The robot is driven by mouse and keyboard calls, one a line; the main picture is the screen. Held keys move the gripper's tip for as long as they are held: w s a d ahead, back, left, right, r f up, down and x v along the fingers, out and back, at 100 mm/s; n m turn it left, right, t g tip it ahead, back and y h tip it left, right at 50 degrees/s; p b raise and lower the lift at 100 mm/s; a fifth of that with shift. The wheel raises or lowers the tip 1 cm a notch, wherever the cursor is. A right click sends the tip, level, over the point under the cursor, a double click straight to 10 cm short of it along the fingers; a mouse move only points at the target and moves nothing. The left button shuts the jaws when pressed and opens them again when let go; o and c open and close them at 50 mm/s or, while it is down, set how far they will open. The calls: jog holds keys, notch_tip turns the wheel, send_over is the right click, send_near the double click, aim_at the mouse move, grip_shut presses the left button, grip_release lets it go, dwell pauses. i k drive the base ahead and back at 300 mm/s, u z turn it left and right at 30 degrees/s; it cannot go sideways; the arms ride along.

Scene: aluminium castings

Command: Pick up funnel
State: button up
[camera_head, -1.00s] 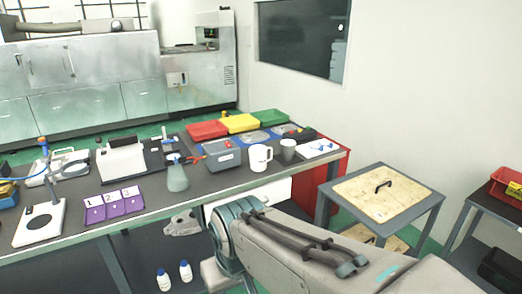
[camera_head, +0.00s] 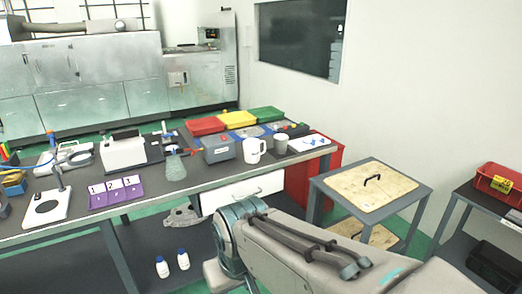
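I cannot make out a funnel for certain in the head view. A conical glass flask (camera_head: 175,167) stands on the long grey workbench (camera_head: 150,195), with a blue and a red part close by its neck. My arm reaches in from the bottom right and bends at a teal-ringed joint in front of the bench. My gripper is out of view, so its fingers and anything in them cannot be seen.
A white mug (camera_head: 254,150), a grey cup (camera_head: 280,143), a grey box (camera_head: 219,148) and purple numbered holders (camera_head: 115,194) stand on the bench. A lower table (camera_head: 370,187) with a handled wooden board is to the right. Two white bottles (camera_head: 162,267) stand below.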

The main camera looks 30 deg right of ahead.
aim_at(281, 144)
jog(key=z, duration=1.2)
jog(key=i, duration=2.5)
jog(key=u, duration=0.05)
